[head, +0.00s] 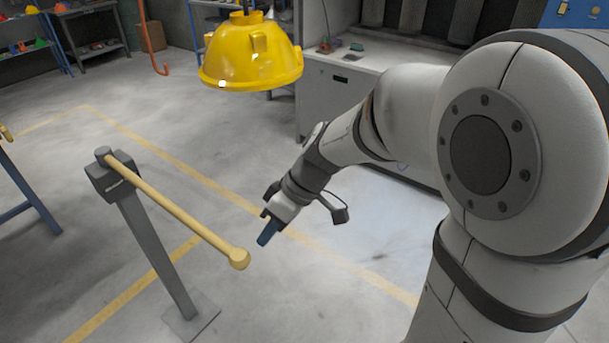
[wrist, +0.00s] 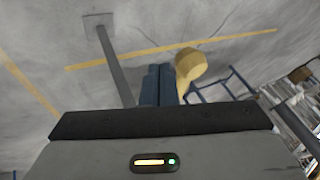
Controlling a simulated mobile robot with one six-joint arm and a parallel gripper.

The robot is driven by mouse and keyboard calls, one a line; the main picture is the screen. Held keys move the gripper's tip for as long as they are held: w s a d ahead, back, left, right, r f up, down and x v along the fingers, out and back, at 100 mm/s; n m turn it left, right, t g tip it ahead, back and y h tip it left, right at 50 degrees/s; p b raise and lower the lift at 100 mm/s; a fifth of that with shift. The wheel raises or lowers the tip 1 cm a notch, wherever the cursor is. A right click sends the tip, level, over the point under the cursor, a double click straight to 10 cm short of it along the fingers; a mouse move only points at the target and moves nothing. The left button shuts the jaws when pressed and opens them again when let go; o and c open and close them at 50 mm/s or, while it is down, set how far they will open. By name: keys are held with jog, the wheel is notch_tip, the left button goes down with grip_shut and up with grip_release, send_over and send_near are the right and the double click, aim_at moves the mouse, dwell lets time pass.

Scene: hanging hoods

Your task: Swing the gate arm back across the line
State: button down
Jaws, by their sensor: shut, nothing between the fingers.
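The gate arm (head: 178,212) is a yellow bar with a round knob (head: 238,259) at its free end. It is held in a dark bracket (head: 108,176) on top of a grey post (head: 160,255) with a square foot plate. My gripper (head: 267,234) is shut and empty, with blue fingers pointing down, a little right of the knob in the head view. In the wrist view the shut fingers (wrist: 158,85) are just left of the yellow knob (wrist: 191,66). I cannot tell whether they touch it. The grey post (wrist: 115,65) shows behind.
A yellow hood (head: 251,55) hangs above the floor behind the gate. Yellow floor lines (head: 165,155) run around the post. A grey cabinet (head: 335,95) stands at the back, and a blue-legged stand (head: 30,190) is at the left. Bare floor lies between.

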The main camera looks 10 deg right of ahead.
jog(key=s+d+f+v, duration=0.1)
jog(key=v, duration=1)
jog(key=s+d+f+m+t+h, duration=0.4)
jog(key=s+d+f+m+h, duration=0.1)
jog(key=d+m, duration=0.4)
jog(key=s+m+h, duration=0.1)
jog(key=s+m, duration=0.1)
jog(key=shift+s+d+f+h+b, duration=0.2)
jog(key=shift+s+f+h+b, duration=0.1)
jog(key=shift+s+f, duration=0.05)
